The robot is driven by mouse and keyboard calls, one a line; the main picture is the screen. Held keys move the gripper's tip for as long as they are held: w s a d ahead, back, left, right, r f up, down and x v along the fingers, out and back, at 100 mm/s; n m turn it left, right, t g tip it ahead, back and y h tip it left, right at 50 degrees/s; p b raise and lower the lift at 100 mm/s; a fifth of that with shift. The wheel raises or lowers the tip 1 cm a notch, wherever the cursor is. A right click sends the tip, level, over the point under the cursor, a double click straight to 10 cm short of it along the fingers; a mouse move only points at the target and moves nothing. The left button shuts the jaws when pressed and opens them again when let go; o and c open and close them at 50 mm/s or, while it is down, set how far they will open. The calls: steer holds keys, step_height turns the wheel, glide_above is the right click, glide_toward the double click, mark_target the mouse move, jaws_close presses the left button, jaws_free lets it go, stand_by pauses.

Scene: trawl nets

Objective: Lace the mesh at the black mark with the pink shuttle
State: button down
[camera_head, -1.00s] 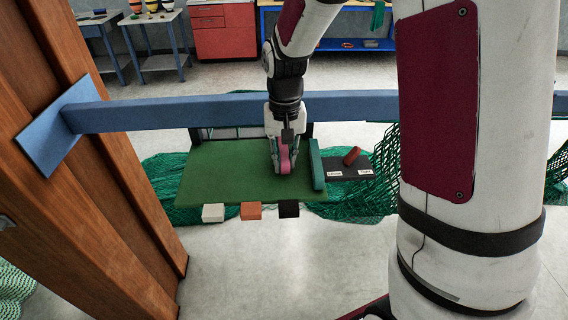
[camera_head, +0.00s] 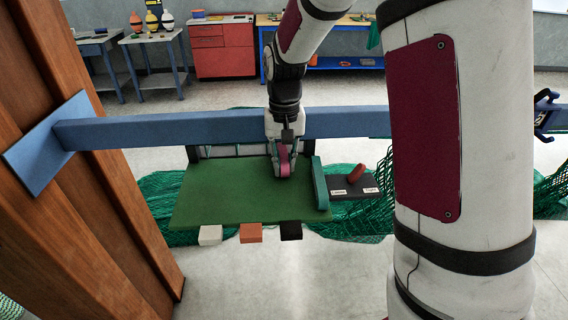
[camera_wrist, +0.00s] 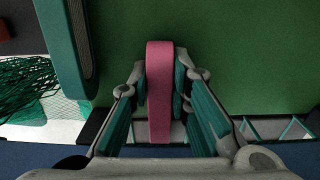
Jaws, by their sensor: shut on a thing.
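My gripper (camera_head: 284,172) is shut on the pink shuttle (camera_head: 285,160), which stands between its fingers over the back part of the green board (camera_head: 225,200). In the wrist view the shuttle (camera_wrist: 160,85) lies lengthwise between the teal finger pads, its lower end at the board's edge by a strip of pale mesh (camera_wrist: 255,128). In the head view the mesh (camera_head: 222,150) shows behind the board, under the blue beam. The black mark (camera_head: 291,230) is a block at the board's front edge, right of an orange block (camera_head: 250,233) and a white block (camera_head: 210,235). Contact with the mesh is unclear.
A blue beam (camera_head: 190,129) runs across just behind the board. A teal bar (camera_head: 320,185) stands at the board's right end, beside a dark labelled box (camera_head: 345,187) with a red lever (camera_head: 356,173). Green netting (camera_head: 150,195) hangs around. A wooden post (camera_head: 85,210) stands left.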

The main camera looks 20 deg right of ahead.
steer(key=c, duration=1.4)
jaws_free()
steer(key=shift+r, duration=0.15)
step_height(320, 180, up, 12)
steer(key=shift+f, duration=0.15)
